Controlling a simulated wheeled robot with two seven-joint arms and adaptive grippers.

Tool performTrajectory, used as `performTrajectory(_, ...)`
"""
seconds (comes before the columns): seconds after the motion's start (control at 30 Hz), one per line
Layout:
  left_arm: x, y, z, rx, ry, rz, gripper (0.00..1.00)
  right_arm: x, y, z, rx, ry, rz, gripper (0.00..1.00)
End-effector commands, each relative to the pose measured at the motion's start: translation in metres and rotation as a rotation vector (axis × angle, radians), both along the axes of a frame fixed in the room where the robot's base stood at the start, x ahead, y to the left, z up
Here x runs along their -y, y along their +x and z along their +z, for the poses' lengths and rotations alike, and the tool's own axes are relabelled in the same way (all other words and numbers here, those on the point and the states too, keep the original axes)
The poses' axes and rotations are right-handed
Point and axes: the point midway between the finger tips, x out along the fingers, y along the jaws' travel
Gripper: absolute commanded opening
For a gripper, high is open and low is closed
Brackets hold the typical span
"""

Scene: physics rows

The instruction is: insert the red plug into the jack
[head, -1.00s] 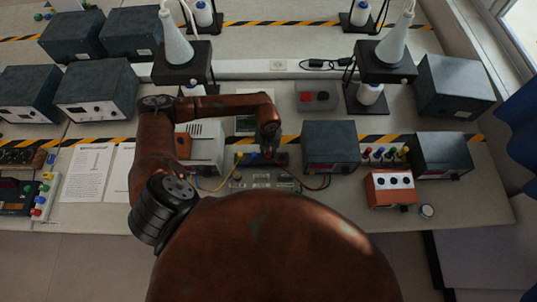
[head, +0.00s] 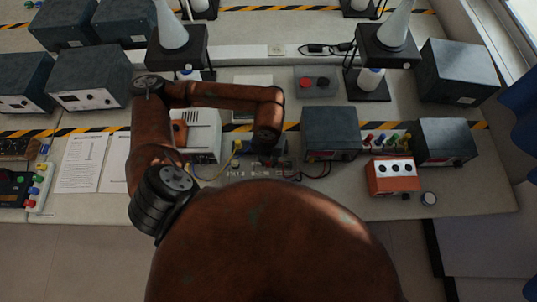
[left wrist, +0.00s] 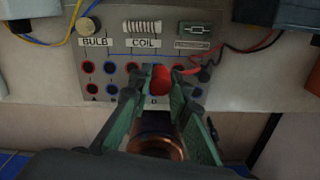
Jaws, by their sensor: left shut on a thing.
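The red plug (left wrist: 161,77) is between the fingertips of my left gripper (left wrist: 159,90), in the middle of the left wrist view. The gripper is shut on it. Behind the plug is a grey panel (left wrist: 214,72) labelled BULB and COIL, with rows of red and blue jacks. A red jack (left wrist: 92,88) shows at the left. The plug and fingers cover part of the jack rows, and I cannot tell whether the plug touches the panel. In the head view my wrist hides the plug, and the panel (head: 240,172) shows partly below it. My right gripper is not in view.
Red and black leads (left wrist: 230,48) cross the panel's upper right; yellow and blue leads (left wrist: 68,30) lie at upper left. A dark meter box (head: 331,130) stands right of my wrist, a light instrument (head: 203,135) left of it. An orange box (head: 392,177) is further right.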

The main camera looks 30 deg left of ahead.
Motion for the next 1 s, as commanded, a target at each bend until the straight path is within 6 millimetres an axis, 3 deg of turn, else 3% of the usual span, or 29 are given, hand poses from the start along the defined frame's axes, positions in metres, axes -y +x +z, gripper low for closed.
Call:
performTrajectory(0.47, 0.008, -0.005, -0.005, 0.001, -0.002, -0.045, 0.0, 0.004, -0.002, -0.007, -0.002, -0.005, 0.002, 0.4)
performTrajectory(1.0, 0.089, -0.065, -0.05, 0.001, 0.0, -0.58, 0.0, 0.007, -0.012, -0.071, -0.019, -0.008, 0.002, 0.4)
